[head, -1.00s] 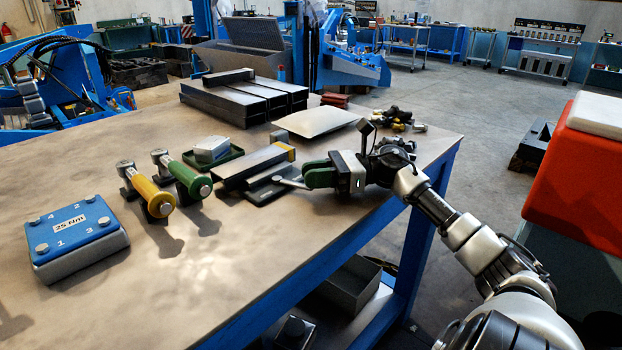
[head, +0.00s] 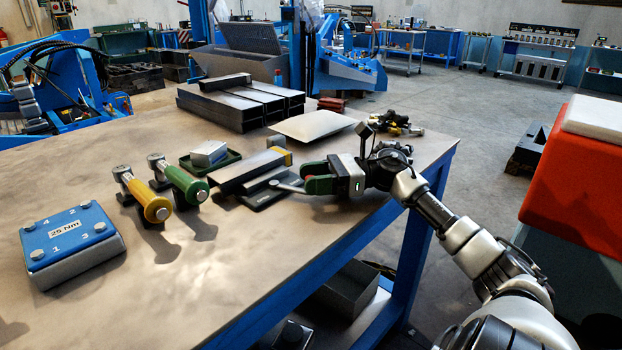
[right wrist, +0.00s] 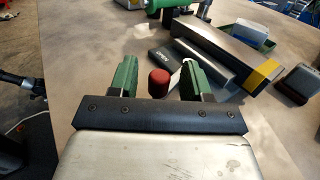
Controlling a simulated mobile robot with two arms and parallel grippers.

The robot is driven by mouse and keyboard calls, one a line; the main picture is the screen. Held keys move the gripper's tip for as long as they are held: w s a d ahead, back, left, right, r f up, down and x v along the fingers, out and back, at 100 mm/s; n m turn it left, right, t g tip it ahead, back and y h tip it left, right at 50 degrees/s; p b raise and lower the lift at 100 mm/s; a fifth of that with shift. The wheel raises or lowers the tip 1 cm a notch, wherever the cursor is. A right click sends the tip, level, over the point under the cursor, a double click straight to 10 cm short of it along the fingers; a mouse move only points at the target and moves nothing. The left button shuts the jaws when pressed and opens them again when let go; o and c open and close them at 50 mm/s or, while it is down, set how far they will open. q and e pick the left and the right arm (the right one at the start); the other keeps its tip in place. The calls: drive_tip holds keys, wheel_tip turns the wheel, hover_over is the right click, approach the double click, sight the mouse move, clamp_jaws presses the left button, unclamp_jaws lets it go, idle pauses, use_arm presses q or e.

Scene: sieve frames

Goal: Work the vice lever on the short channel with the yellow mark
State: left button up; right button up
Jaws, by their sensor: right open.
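The short channel (head: 245,172) is a grey metal piece with a yellow mark (head: 284,155) at its right end; it also shows in the right wrist view (right wrist: 225,52). It lies at the low dark vice (head: 262,194), whose grey lever (head: 289,187) points right towards my right gripper (head: 312,180). In the right wrist view, the lever's red knob (right wrist: 158,83) sits between the green fingers of my right gripper (right wrist: 157,78). The fingers are open, with a gap on both sides of the knob. My left gripper is out of view.
Yellow-handled (head: 150,203) and green-handled (head: 182,182) tools and a blue "25 Nm" block (head: 68,240) stand to the left. Long channels (head: 240,103) are stacked behind, near a pale plate (head: 312,126). The bench's right edge is close under my right arm. The front bench top is clear.

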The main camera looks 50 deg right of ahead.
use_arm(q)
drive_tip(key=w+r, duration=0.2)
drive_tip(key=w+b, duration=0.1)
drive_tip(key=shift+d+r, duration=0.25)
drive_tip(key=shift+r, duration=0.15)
use_arm(e)
drive_tip(key=v, duration=1)
drive_tip(key=shift+s+d, duration=0.1)
drive_tip(key=shift+d, duration=0.1)
